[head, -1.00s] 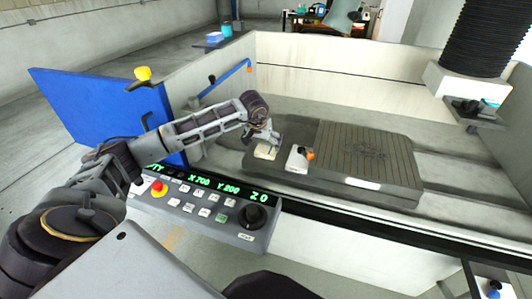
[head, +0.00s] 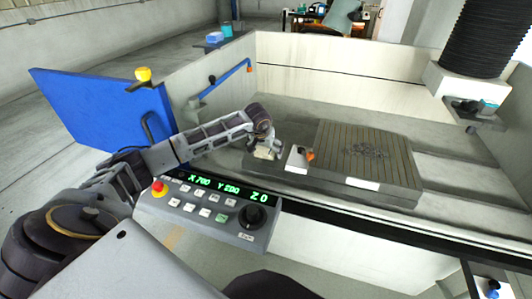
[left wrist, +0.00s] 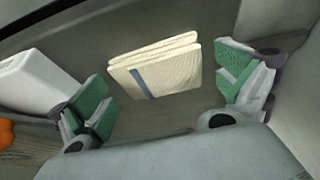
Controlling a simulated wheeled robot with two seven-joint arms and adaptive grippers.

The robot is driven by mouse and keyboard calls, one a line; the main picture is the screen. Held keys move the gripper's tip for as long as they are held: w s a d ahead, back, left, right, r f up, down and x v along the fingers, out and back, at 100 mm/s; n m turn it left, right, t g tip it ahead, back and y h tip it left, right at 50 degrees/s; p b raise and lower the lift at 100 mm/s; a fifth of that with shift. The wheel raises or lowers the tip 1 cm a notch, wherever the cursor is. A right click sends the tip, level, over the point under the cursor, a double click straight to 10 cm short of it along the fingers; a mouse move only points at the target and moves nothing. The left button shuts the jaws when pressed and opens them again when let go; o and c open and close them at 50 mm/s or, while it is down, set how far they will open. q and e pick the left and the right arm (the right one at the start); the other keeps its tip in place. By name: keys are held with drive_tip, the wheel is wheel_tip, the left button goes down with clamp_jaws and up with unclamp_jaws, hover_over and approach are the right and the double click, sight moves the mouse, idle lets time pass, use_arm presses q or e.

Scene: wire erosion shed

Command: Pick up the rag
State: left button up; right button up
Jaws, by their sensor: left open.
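The rag (left wrist: 160,68) is a folded cream cloth with a blue stripe, seen in the left wrist view lying on a grey surface. In the head view the rag (head: 263,154) is a small pale patch, partly covered by my gripper. My left gripper (left wrist: 165,92) is open, its green-padded fingers on either side of the rag with gaps between. In the head view my left gripper (head: 266,148) is just above the rag, at the left end of the machine bed. My right gripper is not in view.
A white block with an orange knob (head: 297,157) stands close to the right of the gripper. A slotted plate (head: 368,165) lies further right. The control panel (head: 210,205) is in front, under my left forearm. A blue door (head: 100,115) stands open at left.

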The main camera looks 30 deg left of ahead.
sight(266, 150)
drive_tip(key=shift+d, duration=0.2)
use_arm(q)
drive_tip(key=c, duration=0.8)
drive_tip(key=shift+c, duration=0.5)
drive_tip(key=shift+r, duration=0.4)
wheel_tip(266, 150, up, 7)
drive_tip(key=shift+r, duration=1.1)
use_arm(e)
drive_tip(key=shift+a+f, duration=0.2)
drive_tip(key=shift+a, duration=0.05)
